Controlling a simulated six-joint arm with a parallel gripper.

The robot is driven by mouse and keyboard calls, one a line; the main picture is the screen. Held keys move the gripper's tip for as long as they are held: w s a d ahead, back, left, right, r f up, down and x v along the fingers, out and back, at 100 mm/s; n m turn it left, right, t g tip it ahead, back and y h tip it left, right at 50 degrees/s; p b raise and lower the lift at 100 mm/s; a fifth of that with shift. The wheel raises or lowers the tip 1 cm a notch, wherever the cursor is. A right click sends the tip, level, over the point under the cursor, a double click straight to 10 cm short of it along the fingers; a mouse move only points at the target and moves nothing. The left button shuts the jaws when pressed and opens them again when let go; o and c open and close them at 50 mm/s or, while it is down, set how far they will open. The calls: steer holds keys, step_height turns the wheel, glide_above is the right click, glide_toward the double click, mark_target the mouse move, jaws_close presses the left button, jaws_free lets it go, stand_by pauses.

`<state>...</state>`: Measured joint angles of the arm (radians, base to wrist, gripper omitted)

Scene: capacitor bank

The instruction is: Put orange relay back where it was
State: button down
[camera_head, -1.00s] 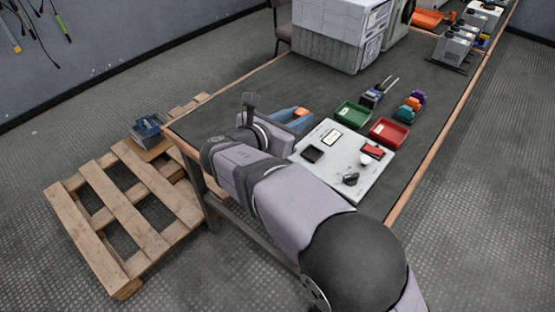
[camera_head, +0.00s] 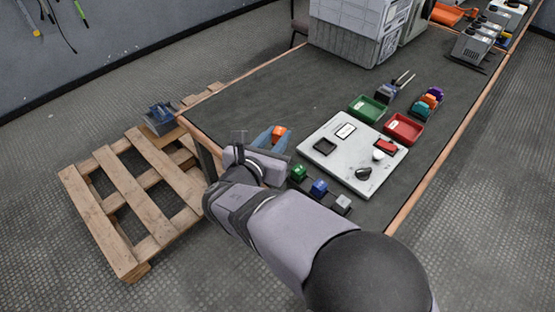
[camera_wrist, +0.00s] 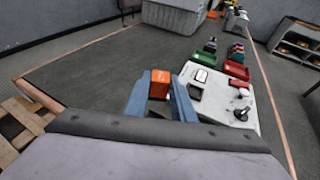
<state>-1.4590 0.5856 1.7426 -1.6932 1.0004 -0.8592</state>
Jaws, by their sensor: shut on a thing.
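My gripper (camera_head: 273,136), with blue fingers, is shut on the orange relay (camera_head: 279,132) in the head view. In the wrist view the relay (camera_wrist: 160,83) sits between the fingertips of the gripper (camera_wrist: 160,76). It is held left of the white panel (camera_head: 352,155); its height above the bench cannot be told. A green relay (camera_head: 298,173), a blue relay (camera_head: 319,188) and a grey relay (camera_head: 343,203) stand in a slanting row along the near side of the panel. My arm hides the bench left of the green relay.
A green bin (camera_head: 368,109), a red bin (camera_head: 404,128) and a row of coloured parts (camera_head: 430,101) lie beyond the panel. A large grey cabinet (camera_head: 350,30) stands farther back. The bench's dark top (camera_head: 250,90) is clear at left. A wooden pallet (camera_head: 125,195) is on the floor.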

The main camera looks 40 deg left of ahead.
steer(key=shift+f+b, duration=0.3)
steer(key=shift+f, duration=3.45)
steer(key=shift+f, duration=0.2)
steer(key=c, duration=1.8)
jaws_free()
steer(key=shift+r, duration=0.2)
steer(key=shift+s+r, duration=0.1)
steer(key=shift+s, duration=0.05)
steer(key=v, duration=1.1)
steer(key=shift+s, duration=0.3)
